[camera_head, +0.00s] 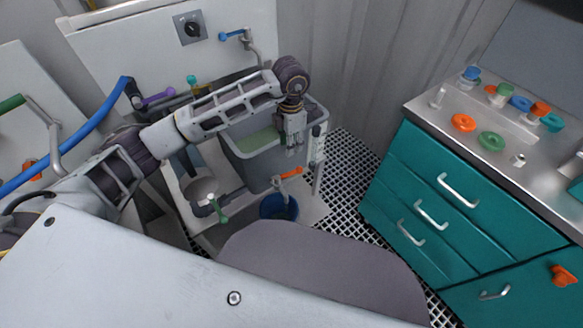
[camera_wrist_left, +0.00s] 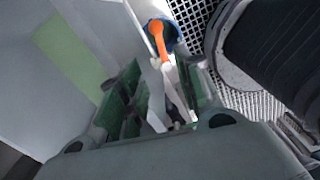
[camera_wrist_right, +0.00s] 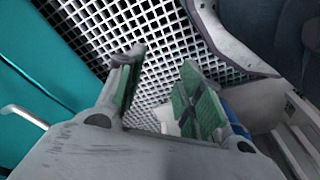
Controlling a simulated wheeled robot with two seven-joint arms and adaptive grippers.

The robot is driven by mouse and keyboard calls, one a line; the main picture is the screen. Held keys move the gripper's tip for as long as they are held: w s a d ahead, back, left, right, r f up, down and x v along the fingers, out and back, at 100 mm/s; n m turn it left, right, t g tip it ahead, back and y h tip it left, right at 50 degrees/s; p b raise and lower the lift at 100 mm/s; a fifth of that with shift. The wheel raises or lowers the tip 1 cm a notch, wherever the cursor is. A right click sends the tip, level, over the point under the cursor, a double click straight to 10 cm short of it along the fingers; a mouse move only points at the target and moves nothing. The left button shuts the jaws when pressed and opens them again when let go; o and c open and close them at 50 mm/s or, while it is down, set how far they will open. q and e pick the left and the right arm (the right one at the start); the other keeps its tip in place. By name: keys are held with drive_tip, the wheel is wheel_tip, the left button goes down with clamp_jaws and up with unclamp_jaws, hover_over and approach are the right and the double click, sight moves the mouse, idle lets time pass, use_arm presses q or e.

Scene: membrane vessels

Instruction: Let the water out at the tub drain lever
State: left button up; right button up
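The grey tub (camera_head: 262,163) stands at centre with greenish liquid inside. An orange lever (camera_head: 290,173) sits low at the tub's front, above a blue bucket (camera_head: 279,207). A green lever (camera_head: 219,208) is on a pipe to its left. My left gripper (camera_head: 291,147) points down at the tub's right front rim, above the orange lever and apart from it. In the left wrist view its fingers (camera_wrist_left: 160,95) are open, with the orange lever (camera_wrist_left: 156,36) beyond the tips and pale parts showing between them. My right gripper (camera_wrist_right: 157,85) is open and empty over the floor grating, outside the head view.
A white gauge post (camera_head: 318,160) stands beside the tub's right side. A teal cabinet (camera_head: 420,200) with white handles is at the right, with coloured knobs on its steel top. Floor grating (camera_head: 350,180) is clear between tub and cabinet. A grey rounded surface fills the front.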

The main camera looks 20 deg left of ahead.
sight(291, 172)
use_arm(q)
drive_tip(key=shift+f, duration=0.1)
